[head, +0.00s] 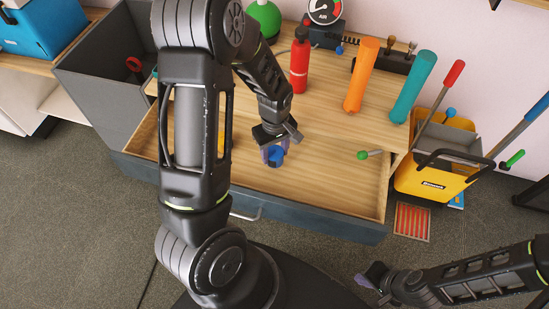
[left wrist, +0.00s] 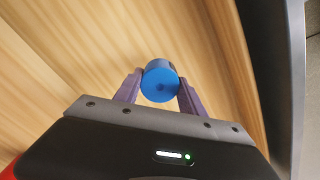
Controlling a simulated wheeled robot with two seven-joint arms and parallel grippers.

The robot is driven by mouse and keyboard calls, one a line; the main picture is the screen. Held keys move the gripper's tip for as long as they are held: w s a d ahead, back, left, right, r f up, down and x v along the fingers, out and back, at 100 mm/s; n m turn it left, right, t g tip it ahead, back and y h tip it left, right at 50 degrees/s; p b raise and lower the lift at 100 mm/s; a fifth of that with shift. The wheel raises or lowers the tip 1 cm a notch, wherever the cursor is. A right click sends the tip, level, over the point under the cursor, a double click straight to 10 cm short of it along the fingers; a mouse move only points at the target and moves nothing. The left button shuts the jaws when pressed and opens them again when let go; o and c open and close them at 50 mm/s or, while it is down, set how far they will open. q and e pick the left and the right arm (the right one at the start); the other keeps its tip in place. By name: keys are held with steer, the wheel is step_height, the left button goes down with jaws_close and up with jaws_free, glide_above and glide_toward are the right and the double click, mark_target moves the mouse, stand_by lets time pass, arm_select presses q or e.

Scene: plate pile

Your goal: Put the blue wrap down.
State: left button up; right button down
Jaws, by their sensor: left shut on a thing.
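The blue wrap (head: 275,157) is a short blue cylinder over the open wooden drawer (head: 325,190). My left gripper (head: 270,151) comes down from above and is shut on it. In the left wrist view the blue wrap (left wrist: 161,81) sits end-on between the two purple fingers of my left gripper (left wrist: 160,88), over bare wood. I cannot tell whether the wrap touches the drawer floor. My right gripper (head: 368,279) is at the lower right, outside the drawer and away from the wrap; its jaw gap is not clear.
A green-tipped tool (head: 364,155) lies at the drawer's right. A yellow thing (head: 221,140) is partly hidden behind my left arm. A red bottle (head: 300,62), orange cylinder (head: 361,75) and teal cylinder (head: 413,87) stand on the worktop behind. The drawer's middle right is bare.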

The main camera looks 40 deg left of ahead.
mark_target(275, 158)
arm_select(q)
steer(key=shift+f+b, duration=0.35)
steer(key=shift+f, duration=1.5)
steer(key=o, duration=0.9)
steer(key=shift+f, duration=0.2)
steer(key=o, duration=0.5)
steer(key=shift+c, duration=0.2)
steer(key=shift+r, duration=0.1)
steer(key=shift+r, duration=0.4)
step_height(275, 158, up, 12)
steer(key=shift+f+p, duration=0.25)
steer(key=shift+p, duration=0.95)
